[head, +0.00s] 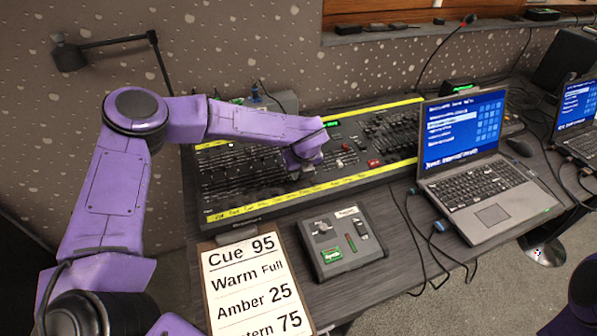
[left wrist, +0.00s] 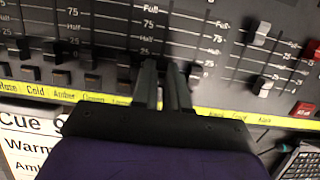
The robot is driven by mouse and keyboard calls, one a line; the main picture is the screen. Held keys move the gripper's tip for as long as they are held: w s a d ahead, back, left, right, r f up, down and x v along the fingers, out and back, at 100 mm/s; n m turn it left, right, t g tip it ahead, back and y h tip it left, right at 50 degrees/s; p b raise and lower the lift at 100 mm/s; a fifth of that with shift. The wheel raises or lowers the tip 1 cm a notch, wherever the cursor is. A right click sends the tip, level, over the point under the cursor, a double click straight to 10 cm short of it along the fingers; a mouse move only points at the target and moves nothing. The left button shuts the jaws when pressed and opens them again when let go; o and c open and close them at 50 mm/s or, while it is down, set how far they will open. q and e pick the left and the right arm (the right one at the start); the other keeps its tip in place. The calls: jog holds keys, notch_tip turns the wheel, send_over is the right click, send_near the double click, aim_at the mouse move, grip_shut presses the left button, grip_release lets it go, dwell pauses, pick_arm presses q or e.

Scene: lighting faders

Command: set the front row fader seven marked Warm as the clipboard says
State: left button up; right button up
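The lighting desk (head: 240,205) has rows of faders and a yellow label strip (head: 290,193) along its front. The clipboard (head: 205,300) reads Cue 95, Warm Full, Amber 25 and a cut-off line ending in "tern 75". My left gripper (head: 300,172) is down at the front fader row. In the left wrist view its two dark fingers (left wrist: 163,75) are close together with a narrow gap. Fader caps show on both sides of the fingers. Any cap between the fingers, and the Warm label, cannot be made out. My right gripper is out of view.
A small grey box with switches (head: 342,243) sits before the desk. A laptop (head: 470,170) stands at the right, with cables beside it. Neighbouring fader caps (left wrist: 92,78) lie close to the left of my fingers; red buttons (left wrist: 304,109) are at the right.

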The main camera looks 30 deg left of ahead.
pick_arm(q)
jog(key=shift+w+a+r, duration=0.2)
jog(key=shift+w+a, duration=0.85)
jog(key=shift+a, duration=0.1)
jog(key=shift+w+a+r, duration=0.15)
jog(key=shift+w+a, duration=0.85)
jog(key=shift+a, duration=0.1)
jog(key=o, duration=0.5)
jog(key=shift+s+d, duration=0.1)
jog(key=shift+c, duration=0.2)
jog(key=shift+r+p, duration=0.55)
jog(key=shift+r, duration=0.7)
jog(key=b+v, duration=0.2)
jog(key=v, duration=0.8)
jog(key=shift+s+r, duration=0.15)
jog(key=shift+r, duration=0.1)
jog(key=shift+d, duration=0.1)
